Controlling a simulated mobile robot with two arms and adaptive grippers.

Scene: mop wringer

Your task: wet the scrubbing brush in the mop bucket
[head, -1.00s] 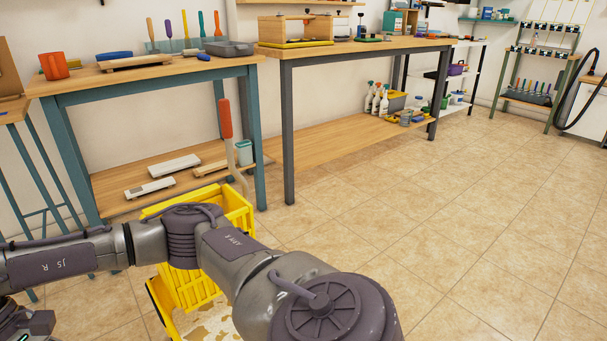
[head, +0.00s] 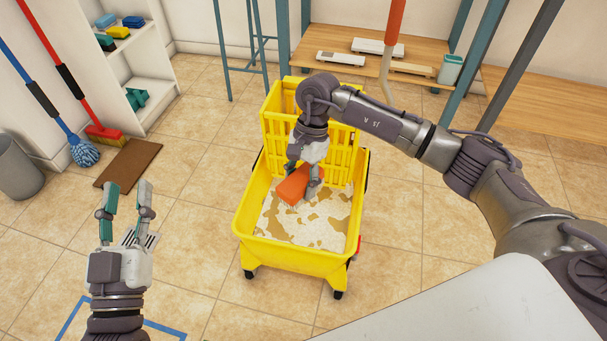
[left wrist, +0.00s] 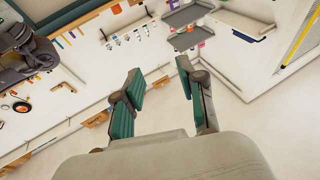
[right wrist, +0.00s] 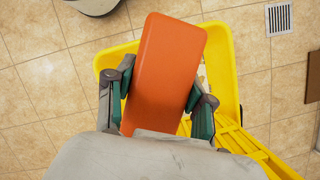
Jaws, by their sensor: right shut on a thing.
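The yellow mop bucket (head: 292,257) stands on the tiled floor in the middle of the head view, with foamy, brownish water inside. Its yellow wringer (head: 345,150) sits at the back. The scrubbing brush (head: 293,187) has an orange block with bristles facing down. My right gripper (head: 304,180) is shut on the brush and holds it over the bucket opening; whether the bristles touch the water I cannot tell. The right wrist view shows the orange block (right wrist: 163,75) between the fingers. My left gripper (head: 126,200) is open and empty, left of the bucket.
A brown mat (head: 128,164), a red broom (head: 103,133), a blue mop (head: 84,152) and a grey bin (head: 18,170) are at the left by a white shelf (head: 150,60). A floor drain (head: 140,238) lies behind my left gripper. Floor around the bucket is mostly clear.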

